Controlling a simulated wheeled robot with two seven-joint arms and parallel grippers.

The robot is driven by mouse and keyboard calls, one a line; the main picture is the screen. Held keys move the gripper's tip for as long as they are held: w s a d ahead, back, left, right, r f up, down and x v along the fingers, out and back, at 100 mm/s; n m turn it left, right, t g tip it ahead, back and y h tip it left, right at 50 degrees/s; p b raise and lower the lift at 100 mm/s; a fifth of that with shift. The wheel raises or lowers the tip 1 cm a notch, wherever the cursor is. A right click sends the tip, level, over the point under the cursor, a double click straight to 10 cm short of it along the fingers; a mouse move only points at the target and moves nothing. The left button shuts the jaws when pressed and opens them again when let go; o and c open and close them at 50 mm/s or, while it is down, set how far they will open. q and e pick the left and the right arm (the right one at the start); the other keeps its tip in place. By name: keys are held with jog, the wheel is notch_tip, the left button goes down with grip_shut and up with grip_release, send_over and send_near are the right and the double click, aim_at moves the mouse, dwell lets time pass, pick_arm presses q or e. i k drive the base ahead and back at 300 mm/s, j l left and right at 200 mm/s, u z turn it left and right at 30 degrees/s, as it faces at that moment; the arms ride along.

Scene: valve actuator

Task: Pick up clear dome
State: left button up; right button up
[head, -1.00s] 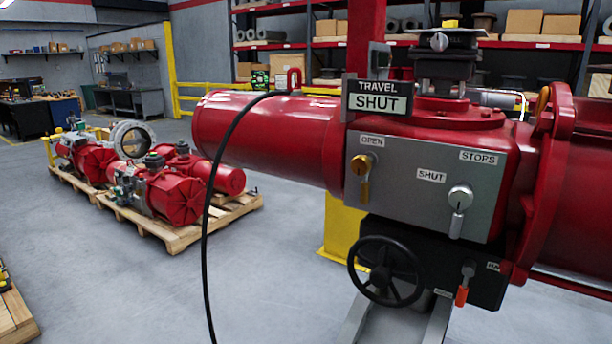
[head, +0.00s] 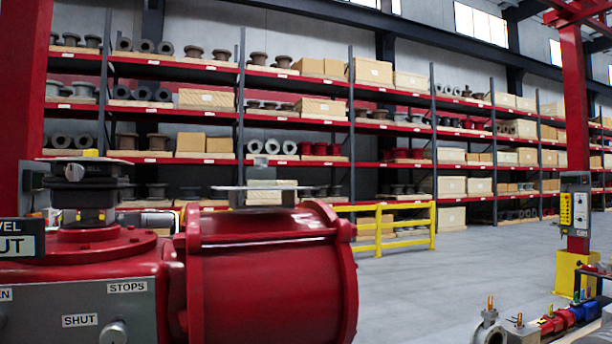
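A flat grey plate (head: 225,188) sits on top of the red cylinder (head: 270,265) of the valve actuator. On it stands a small pale, partly see-through shape (head: 264,172) that may be the clear dome; its outline is hard to tell against the shelves. The black position indicator (head: 85,190) with a yellow mark on top stands on the red actuator housing (head: 95,245) at left. No dome over the indicator can be made out. Neither of my grippers is in view.
A grey panel (head: 85,310) with labels is at lower left, beside a partly cut-off sign (head: 18,240). Behind are a yellow rail (head: 395,230) and tall shelves (head: 300,110) of boxes and parts. A red post (head: 575,130) stands right.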

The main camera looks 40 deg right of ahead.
aim_at(261, 176)
jog(key=z, duration=1.2)
